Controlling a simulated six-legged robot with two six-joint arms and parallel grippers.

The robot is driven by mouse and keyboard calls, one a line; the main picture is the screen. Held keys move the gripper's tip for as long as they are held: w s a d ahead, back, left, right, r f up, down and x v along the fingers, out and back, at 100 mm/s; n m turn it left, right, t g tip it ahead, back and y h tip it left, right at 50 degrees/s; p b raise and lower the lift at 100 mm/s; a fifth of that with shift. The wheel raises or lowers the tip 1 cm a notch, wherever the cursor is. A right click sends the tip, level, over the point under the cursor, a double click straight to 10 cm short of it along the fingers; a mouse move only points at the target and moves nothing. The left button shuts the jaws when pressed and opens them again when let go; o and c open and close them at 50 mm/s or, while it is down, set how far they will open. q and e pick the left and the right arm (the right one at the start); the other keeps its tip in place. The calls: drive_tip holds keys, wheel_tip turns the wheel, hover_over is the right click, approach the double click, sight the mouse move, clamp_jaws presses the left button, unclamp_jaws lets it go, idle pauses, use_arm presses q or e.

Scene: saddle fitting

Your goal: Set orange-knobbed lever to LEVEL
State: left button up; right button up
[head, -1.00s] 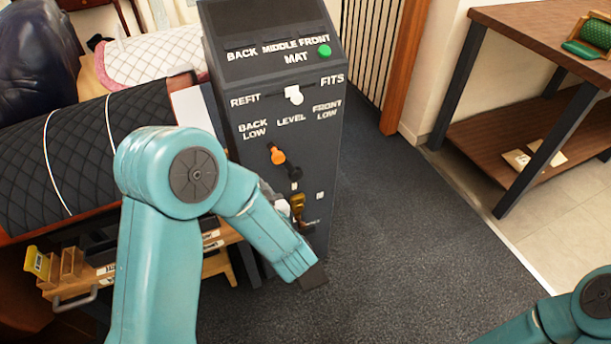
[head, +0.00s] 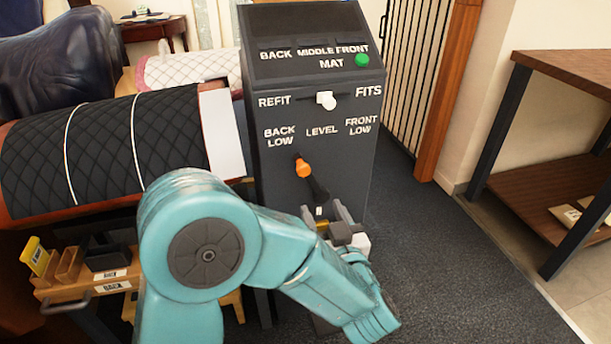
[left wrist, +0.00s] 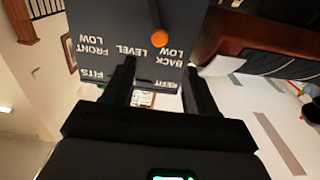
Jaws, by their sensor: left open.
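The lever with the orange knob (head: 303,168) is on the front of a dark grey console (head: 345,160). It leans up and left from its dark base, toward the BACK LOW label (head: 280,138) and away from the LEVEL label (head: 322,131). My left gripper (head: 335,224) is open, below and right of the knob, in front of the lower console. In the left wrist view the console appears upside down. The orange knob (left wrist: 159,38) shows beyond the open fingers (left wrist: 159,68), in the gap's line, not gripped. My right gripper is out of view.
A white knob (head: 326,100) sits between REFIT and FITS, and a green button (head: 362,61) is on the top panel. A quilted black saddle pad (head: 100,150) lies left of the console. A wooden bench (head: 570,72) stands right. Carpet right of the console is clear.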

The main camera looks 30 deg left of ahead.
sight(304, 172)
use_arm(q)
drive_tip(key=b+x, duration=0.2)
drive_tip(key=x, duration=1.3)
clamp_jaws()
